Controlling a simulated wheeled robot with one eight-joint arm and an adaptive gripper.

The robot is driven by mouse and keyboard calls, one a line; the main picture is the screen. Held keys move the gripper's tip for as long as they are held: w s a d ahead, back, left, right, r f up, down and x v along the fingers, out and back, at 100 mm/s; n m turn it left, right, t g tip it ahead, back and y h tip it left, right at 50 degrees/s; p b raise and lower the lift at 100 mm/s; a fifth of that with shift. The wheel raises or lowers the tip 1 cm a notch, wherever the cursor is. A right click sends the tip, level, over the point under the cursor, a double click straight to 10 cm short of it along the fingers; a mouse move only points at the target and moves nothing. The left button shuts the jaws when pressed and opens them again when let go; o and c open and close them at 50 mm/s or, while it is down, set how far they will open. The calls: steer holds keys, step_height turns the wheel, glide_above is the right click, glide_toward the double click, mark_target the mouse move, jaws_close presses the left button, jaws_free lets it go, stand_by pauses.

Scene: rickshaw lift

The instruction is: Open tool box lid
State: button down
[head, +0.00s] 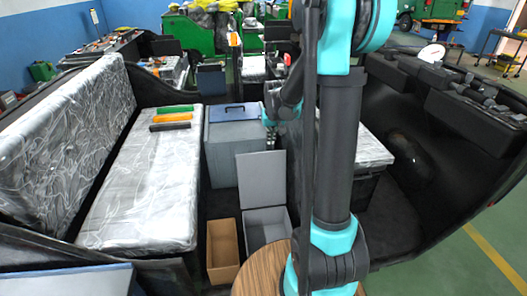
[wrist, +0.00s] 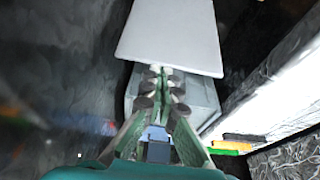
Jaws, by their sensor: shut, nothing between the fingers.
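A grey box (head: 268,222) stands on the floor in the head view, and its interior shows. Its flat grey lid (head: 262,179) stands up, tilted back, at the far edge. A taller blue-grey box (head: 232,160) with a shut dark blue top and a handle stands behind it to the left. My gripper (head: 270,128) is beside the taller box, beyond the raised lid. In the wrist view its fingers (wrist: 161,72) are together and empty, close in front of a light grey panel (wrist: 170,35) that looks like the lid. I cannot tell whether they touch it.
A brown open box (head: 222,250) stands left of the grey box. A plastic-wrapped bench (head: 145,195) with green, orange and black items (head: 171,118) lies left. Another wrapped seat (head: 365,150) is right, partly behind my arm. A round wooden top (head: 260,270) is in front.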

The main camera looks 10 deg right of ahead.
glide_above(266, 156)
steer(key=w, duration=0.7)
step_height(266, 156, down, 5)
step_height(266, 156, down, 9)
steer(key=s, duration=0.1)
steer(key=shift+s, duration=0.25)
steer(key=shift+f, duration=0.1)
steer(key=shift+t, duration=0.5)
steer(key=shift+s+r, duration=0.35)
steer(key=shift+s, duration=0.65)
steer(key=shift+s+r, duration=0.3)
steer(key=shift+s, duration=0.7)
steer(key=shift+s+r, duration=0.35)
steer(key=shift+s, duration=0.65)
